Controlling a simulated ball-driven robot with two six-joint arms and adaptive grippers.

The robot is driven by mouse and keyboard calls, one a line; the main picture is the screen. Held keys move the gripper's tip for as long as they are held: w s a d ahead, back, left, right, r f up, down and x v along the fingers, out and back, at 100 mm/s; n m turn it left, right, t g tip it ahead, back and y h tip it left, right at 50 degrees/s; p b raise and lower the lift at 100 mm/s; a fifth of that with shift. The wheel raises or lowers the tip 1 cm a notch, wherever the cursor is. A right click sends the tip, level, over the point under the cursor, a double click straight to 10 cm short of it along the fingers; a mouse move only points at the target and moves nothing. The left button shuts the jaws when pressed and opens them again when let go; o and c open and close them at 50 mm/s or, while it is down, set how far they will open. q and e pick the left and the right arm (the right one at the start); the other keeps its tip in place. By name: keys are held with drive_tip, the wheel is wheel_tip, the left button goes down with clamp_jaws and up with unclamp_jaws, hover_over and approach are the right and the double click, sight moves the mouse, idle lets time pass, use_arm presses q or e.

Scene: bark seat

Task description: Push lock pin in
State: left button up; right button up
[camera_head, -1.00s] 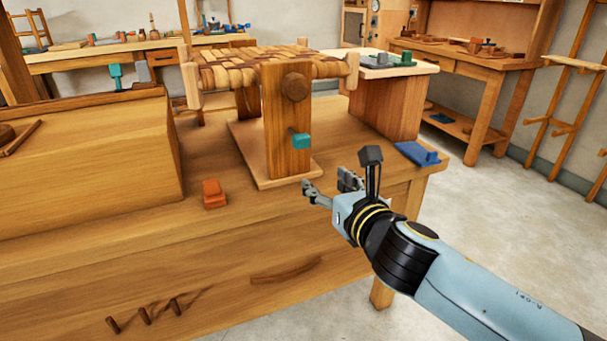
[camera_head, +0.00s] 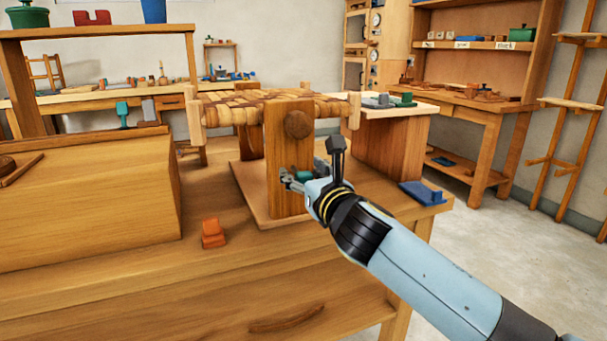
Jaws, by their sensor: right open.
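The lock pin (camera_head: 303,175) is a small teal piece on the front face of a wooden upright post (camera_head: 289,146). It is now mostly hidden behind my right gripper. The post stands on a pale wooden base board (camera_head: 247,190) and has a round brown knob (camera_head: 298,124) above the pin. A woven bark seat (camera_head: 262,103) sits behind the post on its frame. My right gripper (camera_head: 298,180) is open, its fingers at the front of the post around or beside the pin; I cannot tell whether they touch it. My left gripper is not in view.
An orange block (camera_head: 213,233) lies on the bench left of the base board. A blue block (camera_head: 423,192) lies near the bench's right edge. A large wooden box (camera_head: 85,195) takes up the bench's left side. The bench front between is clear.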

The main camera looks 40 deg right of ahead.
sight(298, 171)
clamp_jaws()
idle(0.4)
drive_tip(key=shift+p+x, duration=0.5)
drive_tip(key=shift+x, duration=0.95)
drive_tip(key=c, duration=0.5)
unclamp_jaws()
drive_tip(key=shift+r, duration=0.1)
drive_tip(key=o, duration=0.5)
drive_tip(key=shift+w, duration=0.1)
